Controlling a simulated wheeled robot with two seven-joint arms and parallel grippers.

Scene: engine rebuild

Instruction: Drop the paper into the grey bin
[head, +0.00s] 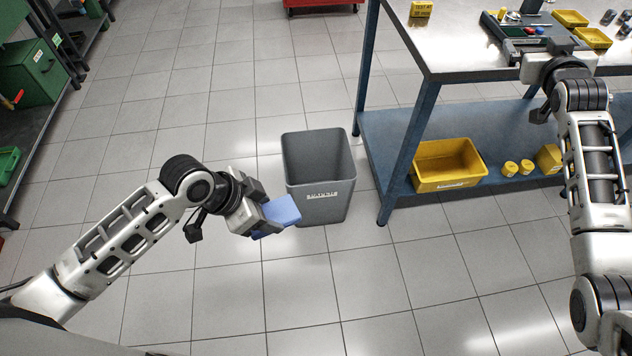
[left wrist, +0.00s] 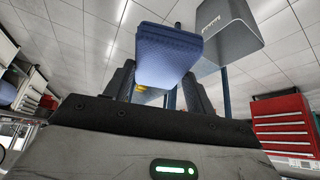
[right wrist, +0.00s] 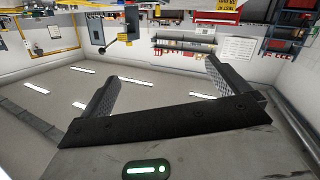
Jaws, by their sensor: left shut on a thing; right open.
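The paper is a folded blue sheet or pad (head: 282,211) in the head view. My left gripper (head: 264,214) is shut on it, to the left of the grey bin (head: 320,205) and just short of its near left side. In the left wrist view the blue paper (left wrist: 167,52) sits between the two fingers, and the grey bin (left wrist: 228,35) shows beyond it to the right. The bin is open at the top and stands upright on the floor; it looks empty. My right gripper (head: 540,60) is over the bench top in the head view; in the right wrist view its fingers (right wrist: 160,85) are apart with nothing between them.
A steel-topped bench (head: 470,60) with blue legs stands right of the bin. Its lower shelf holds a yellow crate (head: 448,165) and small yellow items. A tool tray (head: 525,40) lies on top. Green shelving (head: 35,75) stands at far left. The tiled floor around the bin is clear.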

